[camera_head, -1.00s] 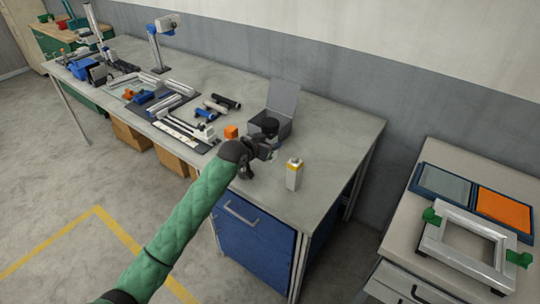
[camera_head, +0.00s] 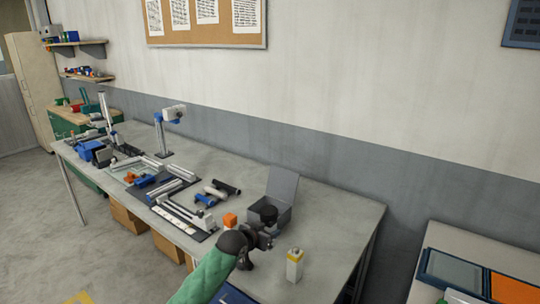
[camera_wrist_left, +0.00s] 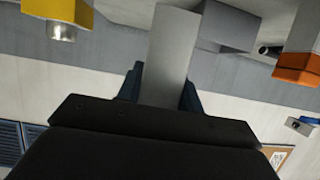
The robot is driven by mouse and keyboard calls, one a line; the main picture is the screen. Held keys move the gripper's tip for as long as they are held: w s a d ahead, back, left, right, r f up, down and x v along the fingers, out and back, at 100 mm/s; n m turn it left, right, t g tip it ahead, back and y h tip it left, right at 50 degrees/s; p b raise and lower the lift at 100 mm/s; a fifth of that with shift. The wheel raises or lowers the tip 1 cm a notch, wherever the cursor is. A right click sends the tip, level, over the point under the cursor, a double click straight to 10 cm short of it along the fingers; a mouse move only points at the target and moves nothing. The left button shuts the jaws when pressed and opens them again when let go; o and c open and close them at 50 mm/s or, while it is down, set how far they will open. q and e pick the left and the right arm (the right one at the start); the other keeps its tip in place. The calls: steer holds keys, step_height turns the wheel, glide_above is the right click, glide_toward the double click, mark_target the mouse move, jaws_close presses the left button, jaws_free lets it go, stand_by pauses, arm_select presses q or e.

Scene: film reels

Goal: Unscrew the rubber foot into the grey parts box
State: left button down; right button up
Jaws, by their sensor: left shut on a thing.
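My left gripper (camera_head: 266,235) is over the near right end of the long bench, just in front of the grey parts box (camera_head: 286,215). The box's lid stands open. In the left wrist view my left gripper (camera_wrist_left: 162,90) is shut on a smooth grey post (camera_wrist_left: 168,55), its fingers on either side. The box's inside is mostly hidden. My right gripper is not in view.
An orange block (camera_head: 230,220) stands left of the gripper. Dark and blue cylinders (camera_head: 215,193) and metal profiles lie further left. A second table (camera_head: 425,290) is at right.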

arm_select(q)
steer(key=a+r+n+t+y, duration=0.15)
steer(key=a+r, duration=0.35)
steer(key=r, duration=0.5)
steer(key=s+a+r+n+y, duration=0.3)
steer(key=s+a, duration=0.3)
steer(key=s+a+f+n+y+b, duration=0.2)
steer(key=s+a+f+y, duration=0.1)
steer(key=s+a+f, duration=0.6)
steer(key=s+f, duration=0.7)
steer(key=f, duration=0.4)
steer(key=shift+s+t+b, duration=0.3)
steer(key=shift+t+b, duration=0.1)
steer(key=shift+t, duration=0.05)
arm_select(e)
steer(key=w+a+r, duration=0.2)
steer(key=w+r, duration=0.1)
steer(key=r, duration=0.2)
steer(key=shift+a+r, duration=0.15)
